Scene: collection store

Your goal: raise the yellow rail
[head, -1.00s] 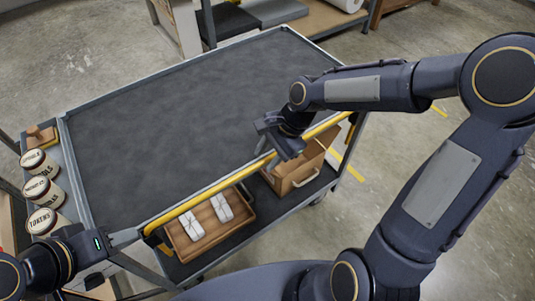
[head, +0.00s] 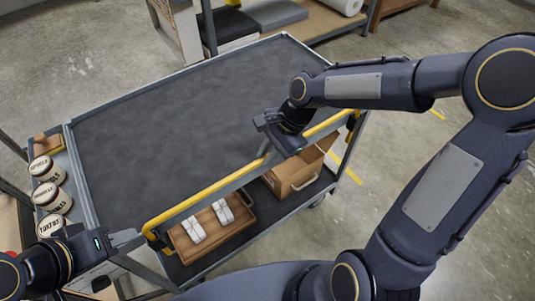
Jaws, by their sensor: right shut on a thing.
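The yellow rail (head: 215,190) runs along the near long edge of a grey cart (head: 180,110). A grey band shows below it. My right gripper (head: 284,142) reaches in from the right and is shut on the rail, right of its middle. The gripper hides that part of the rail. My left gripper (head: 108,246) is at the cart's near left corner, away from where the right one holds. Its fingertips are too unclear to tell whether it is open or touching the corner.
The cart top is bare. The lower shelf holds a wooden tray (head: 183,249) with white bundles and a brown box (head: 292,178). Round labelled tins (head: 52,198) and a wooden block (head: 46,145) stand on the left side shelf. A shelf unit is behind.

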